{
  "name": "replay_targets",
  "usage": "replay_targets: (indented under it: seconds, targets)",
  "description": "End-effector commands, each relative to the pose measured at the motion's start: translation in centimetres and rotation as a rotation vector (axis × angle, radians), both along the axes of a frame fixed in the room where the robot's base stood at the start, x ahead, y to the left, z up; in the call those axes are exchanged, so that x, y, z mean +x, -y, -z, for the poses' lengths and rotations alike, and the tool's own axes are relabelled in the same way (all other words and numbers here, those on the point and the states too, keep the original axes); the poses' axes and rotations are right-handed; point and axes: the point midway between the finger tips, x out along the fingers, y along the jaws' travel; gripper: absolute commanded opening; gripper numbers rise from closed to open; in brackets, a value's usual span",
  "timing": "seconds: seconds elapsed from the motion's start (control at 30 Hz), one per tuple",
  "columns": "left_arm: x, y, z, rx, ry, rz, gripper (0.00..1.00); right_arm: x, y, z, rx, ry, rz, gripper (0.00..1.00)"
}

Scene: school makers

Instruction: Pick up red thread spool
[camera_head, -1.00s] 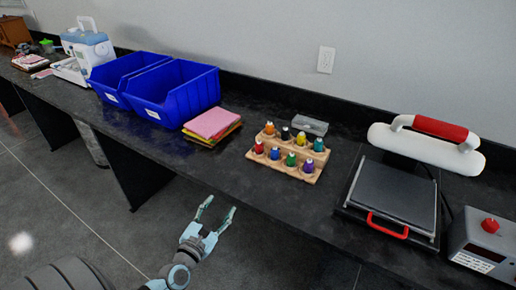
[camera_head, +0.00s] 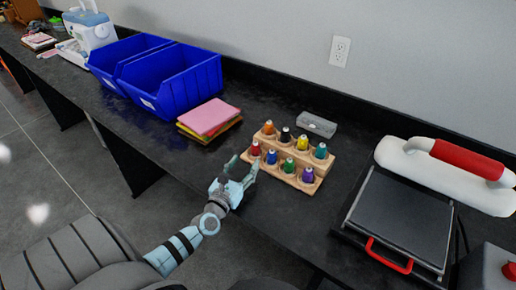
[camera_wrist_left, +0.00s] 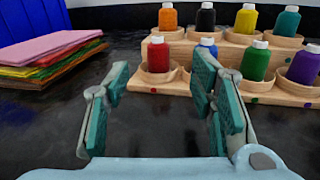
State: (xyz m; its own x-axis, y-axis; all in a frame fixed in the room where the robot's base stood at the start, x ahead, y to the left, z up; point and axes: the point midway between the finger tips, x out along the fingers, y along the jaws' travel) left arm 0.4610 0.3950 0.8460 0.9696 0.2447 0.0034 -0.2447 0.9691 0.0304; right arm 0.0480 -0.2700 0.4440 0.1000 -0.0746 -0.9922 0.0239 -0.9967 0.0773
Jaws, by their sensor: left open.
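The red thread spool (camera_head: 255,149) sits at the left end of the front row of a wooden rack (camera_head: 311,185) on the black counter. In the left wrist view, the red spool (camera_wrist_left: 158,56) stands upright in its round holder, ahead of and between my fingers. My left gripper (camera_head: 243,166) is open and empty, at the counter's front edge, just short of the rack. In the left wrist view its fingers (camera_wrist_left: 160,95) are spread apart, the right one partly covering the blue spool (camera_wrist_left: 207,47). My right gripper is not in view.
Other spools fill the two-tier rack. A stack of coloured fabric (camera_head: 210,118) and blue bins (camera_head: 187,88) lie left of it. A heat press (camera_head: 402,217) stands to the right. Bare counter lies between fabric and rack.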

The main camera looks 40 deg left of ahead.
Motion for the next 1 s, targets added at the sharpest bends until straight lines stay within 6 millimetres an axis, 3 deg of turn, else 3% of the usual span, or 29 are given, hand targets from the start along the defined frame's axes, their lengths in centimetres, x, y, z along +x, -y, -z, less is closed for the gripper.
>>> replay_targets:
  seconds: [0.13,0.4,0.67,1.0]
  targets:
    - [2.3,-0.8,0.1,0.001,0.000,-0.003,0.51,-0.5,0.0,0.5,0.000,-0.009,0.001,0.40]
    - [7.2,-1.8,0.3,0.001,0.002,-0.001,0.51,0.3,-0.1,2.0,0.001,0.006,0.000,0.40]
    - [8.2,-2.0,0.1,0.000,-0.002,0.001,0.51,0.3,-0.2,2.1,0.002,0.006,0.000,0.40]
    - [8.2,-2.0,0.0,0.001,-0.001,0.002,0.05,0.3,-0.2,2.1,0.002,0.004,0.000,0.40]
